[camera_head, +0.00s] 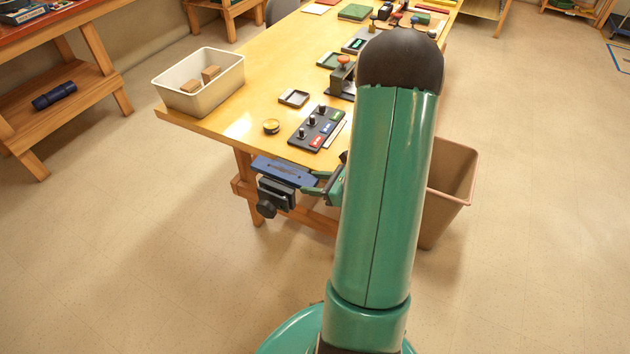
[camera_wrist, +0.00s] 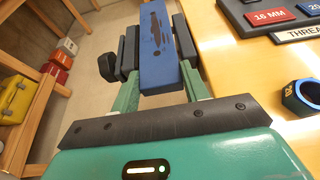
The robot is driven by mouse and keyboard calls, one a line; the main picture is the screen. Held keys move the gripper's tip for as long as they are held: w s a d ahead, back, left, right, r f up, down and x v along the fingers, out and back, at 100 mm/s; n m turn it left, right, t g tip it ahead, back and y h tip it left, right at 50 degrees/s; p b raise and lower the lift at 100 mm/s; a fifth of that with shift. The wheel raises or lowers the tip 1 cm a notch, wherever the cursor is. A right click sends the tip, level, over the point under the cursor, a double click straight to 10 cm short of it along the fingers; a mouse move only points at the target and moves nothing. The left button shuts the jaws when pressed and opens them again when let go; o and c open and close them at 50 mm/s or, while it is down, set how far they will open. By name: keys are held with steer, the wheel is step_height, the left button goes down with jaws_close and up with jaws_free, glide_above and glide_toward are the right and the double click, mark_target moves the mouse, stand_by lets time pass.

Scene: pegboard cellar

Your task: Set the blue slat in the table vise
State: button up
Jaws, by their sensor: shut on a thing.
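The blue slat (camera_head: 284,171) has dark marks on its upper face and lies roughly level at the table's near edge. The dark table vise (camera_head: 284,194), with a black knob (camera_head: 266,209), is directly below it. In the wrist view the slat (camera_wrist: 160,55) runs away from me between the vise's dark jaws (camera_wrist: 130,48); how deep it sits is hidden. My gripper (camera_head: 315,185) is shut on the slat's near end, with one green finger on each side in the wrist view (camera_wrist: 161,88).
A brown bin (camera_head: 450,185) stands on the floor at right. The floor at left is clear.

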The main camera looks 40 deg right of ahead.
steer(key=shift+f, duration=0.1)
steer(key=o, duration=1)
